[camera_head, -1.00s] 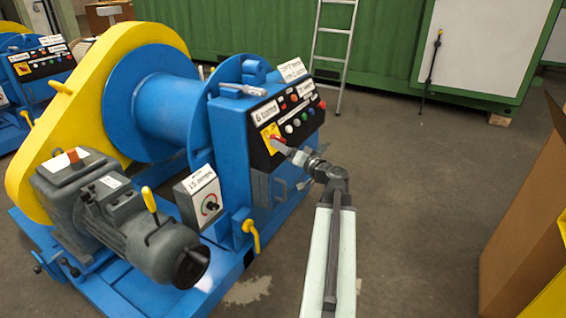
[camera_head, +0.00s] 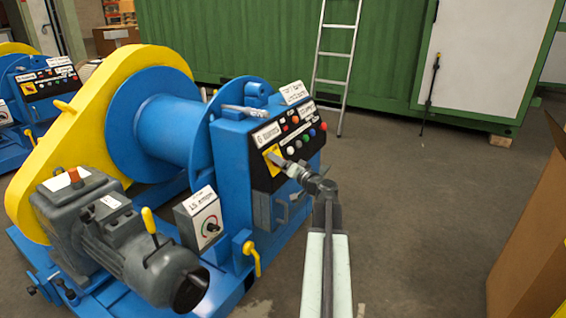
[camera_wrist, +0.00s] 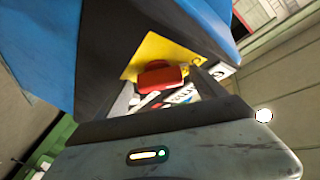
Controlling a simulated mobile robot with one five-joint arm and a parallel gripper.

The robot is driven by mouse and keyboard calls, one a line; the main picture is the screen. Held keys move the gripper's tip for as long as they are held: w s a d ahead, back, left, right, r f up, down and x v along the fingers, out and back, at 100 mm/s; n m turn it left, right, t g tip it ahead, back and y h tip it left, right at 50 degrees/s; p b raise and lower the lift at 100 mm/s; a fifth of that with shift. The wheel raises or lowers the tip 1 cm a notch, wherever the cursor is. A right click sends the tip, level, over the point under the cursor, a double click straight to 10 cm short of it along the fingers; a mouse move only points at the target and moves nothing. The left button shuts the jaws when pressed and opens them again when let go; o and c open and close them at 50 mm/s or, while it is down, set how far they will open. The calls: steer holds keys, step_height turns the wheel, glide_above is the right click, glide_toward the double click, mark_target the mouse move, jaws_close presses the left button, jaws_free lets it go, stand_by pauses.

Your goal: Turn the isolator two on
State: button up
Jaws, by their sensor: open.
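A red rotary handle (camera_wrist: 162,78) on a yellow plate (camera_wrist: 150,48) shows in the wrist view. In the head view the yellow plate (camera_head: 267,152) is at the lower left of a black control panel (camera_head: 262,182) on the blue winch. My gripper (camera_head: 277,160) is open in front of the plate and mostly hides the handle there. In the wrist view the handle is just beyond and between my open fingers (camera_wrist: 165,92); contact cannot be told. The labels are too small to read, so the isolator's number is unclear.
Coloured buttons (camera_head: 300,140) sit right of the plate. A small box with a dial (camera_head: 210,227) and a yellow lever (camera_head: 251,257) are below left. A second winch (camera_head: 40,80) stands far left. A cardboard box (camera_head: 530,230) is at the right. The floor between is clear.

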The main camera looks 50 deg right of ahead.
steer(key=c, duration=1.3)
steer(key=shift+w+d, duration=0.1)
steer(key=shift+d, duration=0.1)
steer(key=shift+c, duration=0.3)
steer(key=shift+a, duration=0.2)
steer(key=m+g+p, duration=0.1)
steer(key=m+p, duration=0.2)
steer(key=m+g+h+p, duration=0.1)
steer(key=m+g+p, duration=0.1)
steer(key=m+p, duration=0.1)
steer(key=r+m+g+h+p, duration=0.1)
steer(key=m+p, duration=0.2)
steer(key=shift+a+r+g, duration=0.1)
steer(key=shift+a+g, duration=0.1)
steer(key=shift+g, duration=0.2)
steer(key=m+g+p, duration=0.1)
steer(key=m+p, duration=0.1)
steer(key=m+g+p, duration=0.1)
steer(key=m+p, duration=0.1)
steer(key=p, duration=0.1)
steer(key=shift+w+d+r+g, duration=0.1)
steer(key=shift+w+g, duration=0.05)
steer(key=shift+g, duration=0.15)
steer(key=m+g+y+p, duration=0.2)
steer(key=m+p, duration=0.2)
steer(key=shift+w+p, duration=0.1)
steer(key=shift+p, duration=0.2)
